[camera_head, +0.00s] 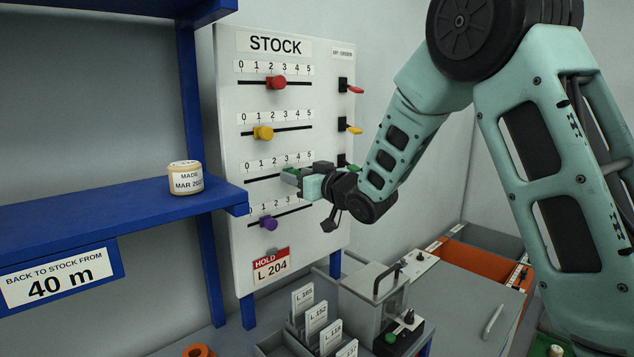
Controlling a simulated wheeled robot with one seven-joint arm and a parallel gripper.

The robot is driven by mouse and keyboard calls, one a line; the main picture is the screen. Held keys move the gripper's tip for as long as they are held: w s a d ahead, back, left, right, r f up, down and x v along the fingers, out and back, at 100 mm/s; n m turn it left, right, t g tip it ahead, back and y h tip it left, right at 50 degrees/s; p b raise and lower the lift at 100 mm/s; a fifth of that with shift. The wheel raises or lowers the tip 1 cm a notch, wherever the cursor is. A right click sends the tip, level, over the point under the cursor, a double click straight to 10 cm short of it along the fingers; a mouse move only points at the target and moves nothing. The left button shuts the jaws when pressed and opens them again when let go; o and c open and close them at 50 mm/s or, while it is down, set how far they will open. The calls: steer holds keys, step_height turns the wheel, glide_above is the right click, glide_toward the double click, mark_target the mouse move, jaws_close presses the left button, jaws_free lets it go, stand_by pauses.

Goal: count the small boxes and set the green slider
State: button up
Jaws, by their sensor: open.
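The white STOCK board (227,140) carries four slider rows, each marked 0 to 5. My gripper (297,180) is open at the third row, toward its high-number end. A bit of green (290,171) shows at the jaws and looks like the green slider's knob, mostly hidden. I cannot tell its exact number or whether the jaws touch it. The red knob (276,83) is between 2 and 3, the yellow knob (263,133) between 1 and 2, and the purple knob (268,223) near 1 to 2. I can make out no small boxes on the visible shelf.
Side levers, including a red one (355,89), line the board's right edge. A red HOLD tag (271,265) hangs below. Labelled cards (316,318) and a clear-walled device (375,295) stand beneath.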

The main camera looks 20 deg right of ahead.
steer(key=b+v, duration=0.5)
steer(key=v, duration=1.2)
steer(key=shift+a, duration=0.1)
steer(key=s+a+f+n+g+h, duration=0.1)
steer(key=s+a+f+g, duration=0.35)
steer(key=a+f, duration=0.25)
steer(key=s+a+f+g+h, duration=0.2)
steer(key=s+a+f+g, duration=0.1)
steer(key=a+f+g, duration=0.3)
steer(key=s+a+f+n+g+h, duration=0.1)
steer(key=s+a+f+g, duration=0.1)
steer(key=s, duration=0.8)
steer(key=s+a+f+n+g+h, duration=0.1)
steer(key=s+a+f+n+g, duration=0.1)
steer(key=s, duration=0.8)
step_height(320, 180, down, 3)
steer(key=a+g, duration=0.1)
steer(key=g, duration=0.1)
steer(key=shift+s+r+g, duration=0.15)
steer(key=shift+s+g, duration=0.2)
